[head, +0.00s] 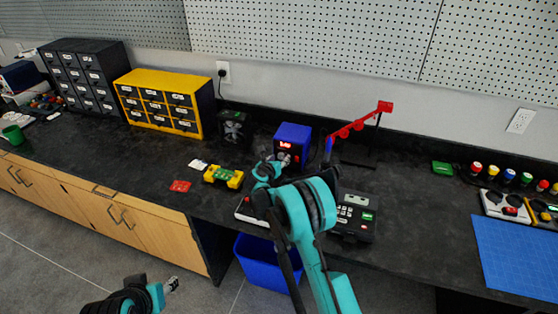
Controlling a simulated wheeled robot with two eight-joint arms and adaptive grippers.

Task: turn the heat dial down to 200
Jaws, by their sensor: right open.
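A blue soldering station (292,132) with a lit red display stands on the dark bench near the wall. Its dial is small, partly hidden by my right gripper, and its setting cannot be read. My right gripper (272,165) is open and empty, just in front of the station's lower front. I cannot tell whether it touches the dial. My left gripper (171,286) is low over the floor in front of the bench, away from the station. Its jaws are too small to read.
A red arm on a stand (360,124) and a black keypad device (354,217) are to the right.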

